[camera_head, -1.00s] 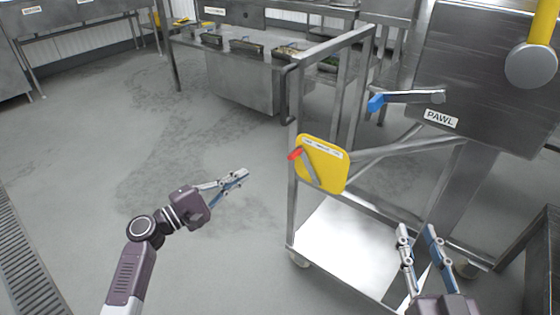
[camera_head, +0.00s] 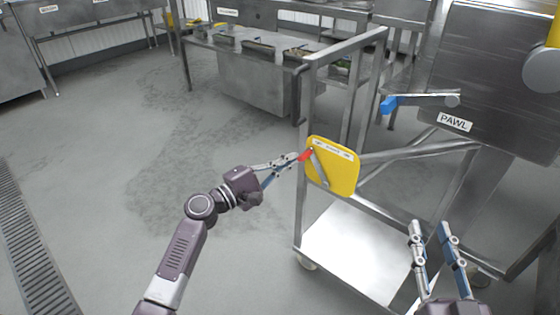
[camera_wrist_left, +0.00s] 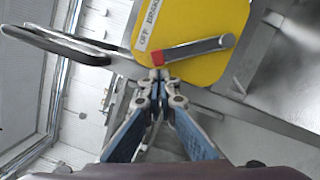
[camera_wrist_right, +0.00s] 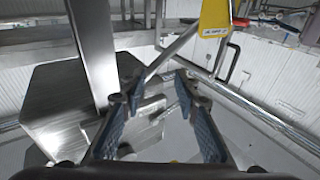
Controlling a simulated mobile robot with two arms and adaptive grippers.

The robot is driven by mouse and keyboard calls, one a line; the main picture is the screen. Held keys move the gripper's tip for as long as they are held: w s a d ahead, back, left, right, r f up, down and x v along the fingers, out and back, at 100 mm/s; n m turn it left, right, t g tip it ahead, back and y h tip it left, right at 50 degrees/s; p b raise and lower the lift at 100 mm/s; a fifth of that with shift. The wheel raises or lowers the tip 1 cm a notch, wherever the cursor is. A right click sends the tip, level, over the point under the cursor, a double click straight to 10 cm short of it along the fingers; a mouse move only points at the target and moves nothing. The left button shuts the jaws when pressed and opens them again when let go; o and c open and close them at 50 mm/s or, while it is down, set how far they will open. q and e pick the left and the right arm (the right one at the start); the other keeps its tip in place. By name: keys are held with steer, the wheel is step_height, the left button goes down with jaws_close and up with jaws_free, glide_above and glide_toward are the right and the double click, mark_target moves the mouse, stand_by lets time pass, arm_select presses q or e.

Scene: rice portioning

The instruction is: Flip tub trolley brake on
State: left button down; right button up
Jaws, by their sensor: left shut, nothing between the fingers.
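The yellow brake plate (camera_head: 343,178) is mounted on the steel trolley frame (camera_head: 302,215). Its grey lever (camera_head: 319,170) has a red tip (camera_head: 306,155) at the upper left. In the left wrist view the plate (camera_wrist_left: 190,62) bears a label partly reading "OFF BRAKE", and the lever's red end (camera_wrist_left: 158,55) lies just beyond my fingertips. My left gripper (camera_head: 298,159) is shut and empty, its tips at or touching the red tip; contact is unclear. My right gripper (camera_head: 430,229) is open and empty over the trolley's lower right side. The plate also shows in the right wrist view (camera_wrist_right: 214,16).
A blue-tipped pawl lever (camera_head: 389,105) and a steel panel labelled PAWL (camera_head: 490,85) stand right of the plate. The trolley's lower shelf (camera_head: 345,245) is bare. A steel table with trays (camera_head: 245,90) is behind. The floor at left is clear.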

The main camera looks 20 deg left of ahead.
steer(key=shift+f, duration=0.2)
stand_by(0.3)
